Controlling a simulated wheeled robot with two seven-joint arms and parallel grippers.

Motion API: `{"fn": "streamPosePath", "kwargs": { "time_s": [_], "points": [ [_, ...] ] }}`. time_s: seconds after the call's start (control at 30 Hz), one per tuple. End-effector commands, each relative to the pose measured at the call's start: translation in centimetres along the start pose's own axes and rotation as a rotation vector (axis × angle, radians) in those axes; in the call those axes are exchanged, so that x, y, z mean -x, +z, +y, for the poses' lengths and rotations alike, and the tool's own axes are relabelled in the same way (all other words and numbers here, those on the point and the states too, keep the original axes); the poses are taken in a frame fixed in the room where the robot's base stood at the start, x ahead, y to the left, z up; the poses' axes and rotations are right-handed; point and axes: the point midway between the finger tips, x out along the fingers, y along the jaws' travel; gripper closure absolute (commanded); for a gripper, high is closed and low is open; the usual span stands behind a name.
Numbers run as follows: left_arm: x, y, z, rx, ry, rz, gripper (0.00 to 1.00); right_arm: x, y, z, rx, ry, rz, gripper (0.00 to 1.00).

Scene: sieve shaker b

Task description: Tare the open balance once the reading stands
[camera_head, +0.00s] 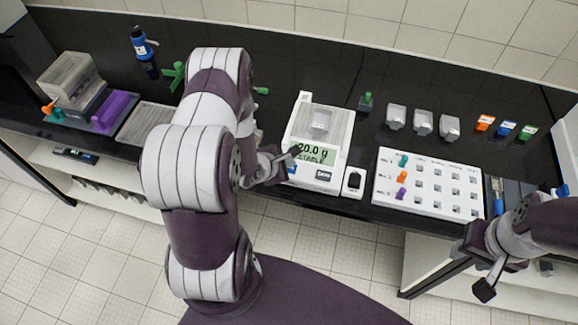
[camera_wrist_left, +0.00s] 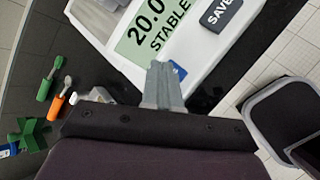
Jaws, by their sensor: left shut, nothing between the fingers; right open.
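The white balance (camera_head: 329,180) stands on the black bench. Its green display (camera_head: 316,154) reads 20.0 g STABLE, and so does the display in the left wrist view (camera_wrist_left: 150,35). A clear tray (camera_head: 322,122) sits on its pan. A dark SAVE button (camera_wrist_left: 221,14) is on its front panel; a blue button (camera_wrist_left: 178,70) lies left of it in the head view. My left gripper (camera_head: 293,158) is shut and empty at the panel's left; its fingertips (camera_wrist_left: 160,68) partly cover the blue button. I cannot tell whether they touch it. My right gripper (camera_head: 479,263) is open and empty, low at the right.
A small white device (camera_head: 353,182) stands right of the balance. Further right is a white board (camera_head: 427,205) with coloured pegs. Several small clear trays (camera_head: 423,122) and coloured blocks (camera_head: 507,128) stand behind it. A green-topped item (camera_head: 366,99) stands behind the balance.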

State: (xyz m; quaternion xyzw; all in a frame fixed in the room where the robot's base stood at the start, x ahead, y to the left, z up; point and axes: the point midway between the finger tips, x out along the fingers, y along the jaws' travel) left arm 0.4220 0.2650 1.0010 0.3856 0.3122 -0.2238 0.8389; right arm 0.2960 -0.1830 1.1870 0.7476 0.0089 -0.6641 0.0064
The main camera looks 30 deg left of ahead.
Motion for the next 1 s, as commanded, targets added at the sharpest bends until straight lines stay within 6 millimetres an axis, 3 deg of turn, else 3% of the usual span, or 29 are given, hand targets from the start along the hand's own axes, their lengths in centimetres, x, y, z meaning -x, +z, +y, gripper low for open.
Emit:
{"fn": "streamPosePath", "kwargs": {
  "time_s": [1.0],
  "points": [
    [-0.67,-0.49,-0.47,-0.001,0.0,0.001,1.0,-0.53,0.06,0.0,0.0,0.0,0.0,0.57]
  ]
}}
